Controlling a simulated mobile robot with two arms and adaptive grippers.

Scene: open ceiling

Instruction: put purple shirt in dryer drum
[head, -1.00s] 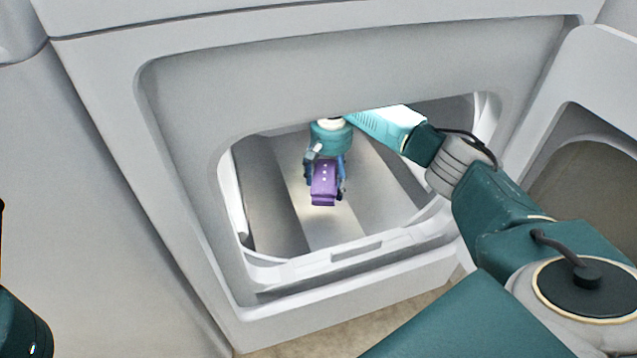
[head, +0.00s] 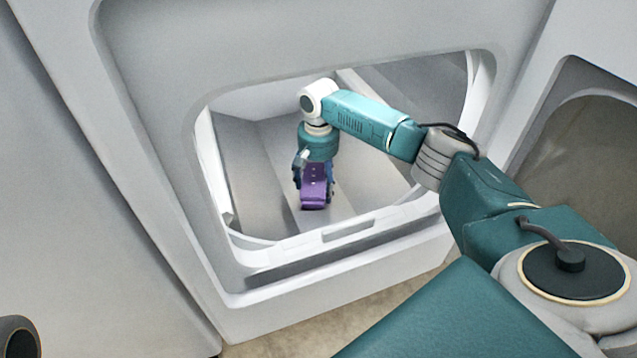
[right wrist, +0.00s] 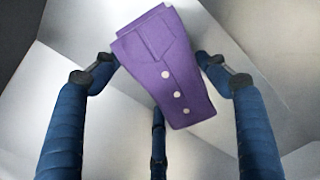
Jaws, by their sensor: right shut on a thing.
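The purple shirt (head: 314,187) is folded into a small block with white buttons. My right gripper (head: 313,186) is shut on it inside the dryer drum (head: 255,165). In the right wrist view the shirt (right wrist: 170,68) lies between the blue fingers of my right gripper (right wrist: 158,75), with pale drum walls around it. The head view does not clearly show whether the shirt touches the drum floor. A small dark part of my left arm shows at the lower left; the left gripper is out of the picture.
The dryer's opening has a pale rim (head: 345,232) below my right arm. Smooth panels (head: 90,200) fill the left. Beige floor (head: 330,320) shows below.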

